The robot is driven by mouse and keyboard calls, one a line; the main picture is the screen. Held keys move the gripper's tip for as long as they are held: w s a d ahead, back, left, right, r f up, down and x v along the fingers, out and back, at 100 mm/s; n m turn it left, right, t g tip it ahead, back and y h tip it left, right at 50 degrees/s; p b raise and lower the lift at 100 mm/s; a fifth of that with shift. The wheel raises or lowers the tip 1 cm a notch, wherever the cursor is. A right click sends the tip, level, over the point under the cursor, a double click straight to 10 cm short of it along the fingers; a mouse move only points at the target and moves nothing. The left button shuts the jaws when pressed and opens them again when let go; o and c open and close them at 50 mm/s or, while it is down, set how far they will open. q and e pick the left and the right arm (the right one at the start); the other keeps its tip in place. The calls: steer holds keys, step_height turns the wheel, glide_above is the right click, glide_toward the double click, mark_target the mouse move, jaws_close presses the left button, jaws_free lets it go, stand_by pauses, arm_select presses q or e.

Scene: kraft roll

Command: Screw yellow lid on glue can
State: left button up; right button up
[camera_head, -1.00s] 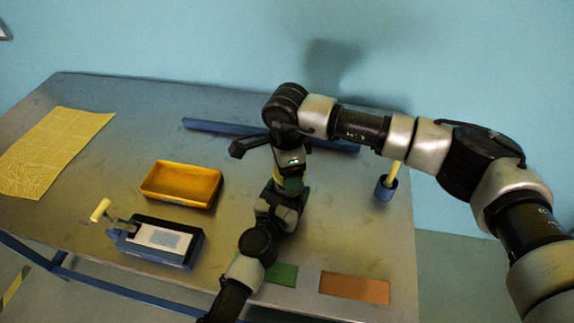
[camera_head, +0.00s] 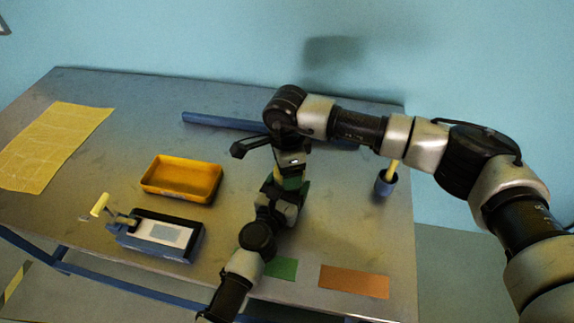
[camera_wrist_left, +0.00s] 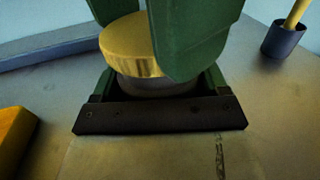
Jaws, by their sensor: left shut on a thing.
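The yellow lid (camera_wrist_left: 128,46) sits on top of the grey glue can (camera_wrist_left: 152,84) in the left wrist view, and I cannot tell if it is threaded on. My left gripper (camera_wrist_left: 158,88) is shut on the can, its green fingers at the can's sides above the dark palm bar. The left gripper also shows in the head view (camera_head: 291,190). My right gripper (camera_wrist_left: 150,25) points down from above, its green fingers on either side of the lid. One finger covers the lid's right edge, and whether they press on it is unclear. In the head view the grippers mostly hide can and lid.
A yellow tray (camera_head: 181,195) and a device with a yellow-handled crank (camera_head: 160,236) stand at left. A yellow sheet (camera_head: 50,145) lies far left. A blue bar (camera_head: 220,122) lies behind. A blue cup (camera_head: 385,186) stands right. Green (camera_head: 281,268) and orange (camera_head: 354,281) patches lie in front.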

steer(key=shift+f, duration=0.6)
